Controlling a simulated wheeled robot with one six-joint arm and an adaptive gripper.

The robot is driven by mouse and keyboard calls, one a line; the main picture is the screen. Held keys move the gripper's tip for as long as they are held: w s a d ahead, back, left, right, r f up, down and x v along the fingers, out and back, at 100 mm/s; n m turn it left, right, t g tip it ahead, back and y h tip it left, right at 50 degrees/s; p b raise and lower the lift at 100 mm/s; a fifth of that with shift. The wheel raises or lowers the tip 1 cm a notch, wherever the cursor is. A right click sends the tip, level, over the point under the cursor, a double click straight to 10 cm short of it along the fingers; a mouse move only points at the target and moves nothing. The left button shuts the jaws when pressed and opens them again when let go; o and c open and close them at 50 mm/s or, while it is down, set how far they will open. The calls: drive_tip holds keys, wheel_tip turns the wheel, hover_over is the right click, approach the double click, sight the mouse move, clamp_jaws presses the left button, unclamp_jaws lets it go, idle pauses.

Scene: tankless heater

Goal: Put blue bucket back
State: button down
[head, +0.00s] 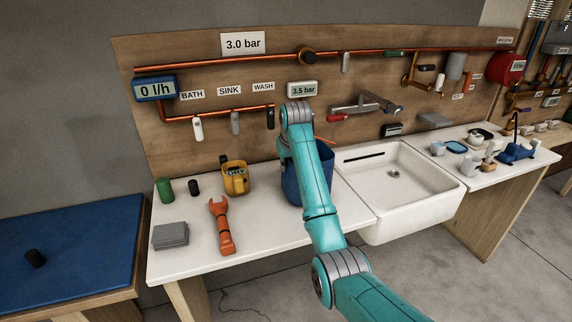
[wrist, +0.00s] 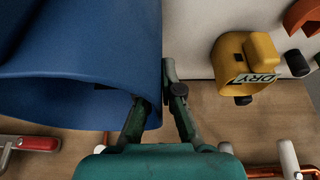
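The blue bucket (head: 327,172) is upright on or just above the white counter, left of the sink, and partly hidden behind my arm in the head view. In the wrist view the bucket (wrist: 80,50) fills the upper left, with its open rim toward me. My gripper (wrist: 163,92) straddles the bucket's right wall at the rim. One finger is inside and partly hidden, the other is against the outside. The fingers appear closed on the wall. The head view hides the fingers behind my wrist. I cannot tell whether the bucket's base touches the counter.
The white sink (head: 395,190) is right of the bucket, under a faucet (head: 367,103). A yellow DRY device (head: 236,177), an orange wrench (head: 221,225) and grey plates (head: 171,236) lie to the left. A blue-topped table (head: 70,250) is at far left. Copper pipes run along the wooden backboard.

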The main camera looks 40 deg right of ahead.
drive_tip(key=shift+f, duration=0.45)
idle(0.5)
drive_tip(key=c, duration=1.2)
unclamp_jaws()
drive_tip(key=shift+c, duration=0.2)
drive_tip(key=shift+f, duration=0.1)
drive_tip(key=v, duration=0.7)
drive_tip(key=shift+r, duration=0.25)
drive_tip(key=shift+a, duration=0.1)
